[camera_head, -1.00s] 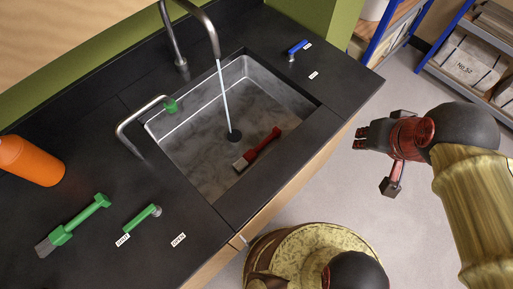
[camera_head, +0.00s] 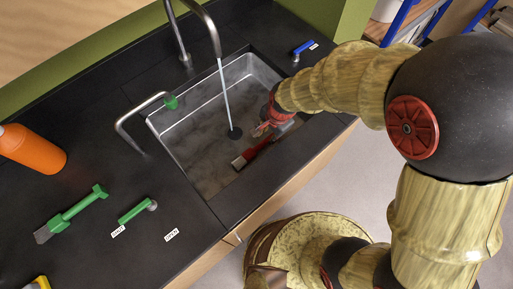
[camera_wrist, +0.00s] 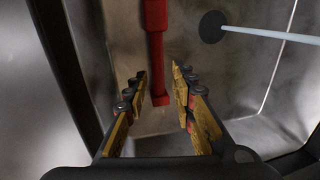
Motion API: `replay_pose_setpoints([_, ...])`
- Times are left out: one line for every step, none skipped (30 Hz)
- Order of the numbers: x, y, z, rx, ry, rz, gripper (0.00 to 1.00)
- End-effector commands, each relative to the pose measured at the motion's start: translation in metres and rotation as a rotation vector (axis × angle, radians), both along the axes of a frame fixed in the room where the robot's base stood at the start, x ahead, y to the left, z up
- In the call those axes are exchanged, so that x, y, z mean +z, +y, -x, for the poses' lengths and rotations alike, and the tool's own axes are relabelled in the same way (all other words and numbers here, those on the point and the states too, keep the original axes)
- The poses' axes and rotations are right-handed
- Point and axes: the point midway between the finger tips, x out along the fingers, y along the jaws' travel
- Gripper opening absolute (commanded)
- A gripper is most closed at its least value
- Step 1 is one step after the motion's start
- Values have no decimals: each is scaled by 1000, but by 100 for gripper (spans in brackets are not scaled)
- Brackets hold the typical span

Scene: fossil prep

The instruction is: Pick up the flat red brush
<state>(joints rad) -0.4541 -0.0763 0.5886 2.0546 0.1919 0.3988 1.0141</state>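The flat red brush (camera_head: 256,150) lies on the floor of the metal sink basin (camera_head: 198,160), its pale bristle end toward the lower left. My gripper (camera_head: 266,127) reaches down into the right part of the sink, above the handle end of the brush, and partly hides it. In the wrist view the red brush (camera_wrist: 156,50) runs down from the top edge, and its handle end lies between and beyond the fingers of my gripper (camera_wrist: 165,90). The fingers are apart and do not visibly touch the brush. The bristles are outside the wrist view.
A stream of water (camera_head: 225,92) falls from the tap to the dark drain (camera_head: 234,133), left of my gripper. The sink walls stand close around. On the dark counter (camera_head: 80,165) lie a green brush (camera_head: 72,213), a green lever (camera_head: 133,213) and an orange bottle (camera_head: 34,150).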

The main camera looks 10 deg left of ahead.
Motion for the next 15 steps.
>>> replay_pose_setpoints([-8, 1, 0, 0, 2, 1, 26])
replay_pose_setpoints([-11, 1, 0, 0, 3, 2, 26])
replay_pose_setpoints([-15, 1, -1, 0, 3, 2, 26])
replay_pose_setpoints([-17, 2, -1, 0, 2, 1, 26])
replay_pose_setpoints([-18, 2, -2, 1, 1, 0, 26])
replay_pose_setpoints([-20, 3, -2, 1, 0, 0, 26])
replay_pose_setpoints([-22, 3, -2, 1, 0, 0, 26])
replay_pose_setpoints([-24, 3, -2, 1, 0, 0, 26])
replay_pose_setpoints([-29, 4, -1, 1, 1, 1, 26])
replay_pose_setpoints([-33, 4, -1, 1, 1, 1, 26])
replay_pose_setpoints([-37, 5, -1, 2, 1, 0, 26])
replay_pose_setpoints([-44, 5, 0, 2, 2, 1, 26])
replay_pose_setpoints([-48, 6, 0, 2, 2, 2, 26])
replay_pose_setpoints([-53, 6, 0, 2, 2, 2, 26])
replay_pose_setpoints([-59, 7, -1, 2, 2, 2, 26])
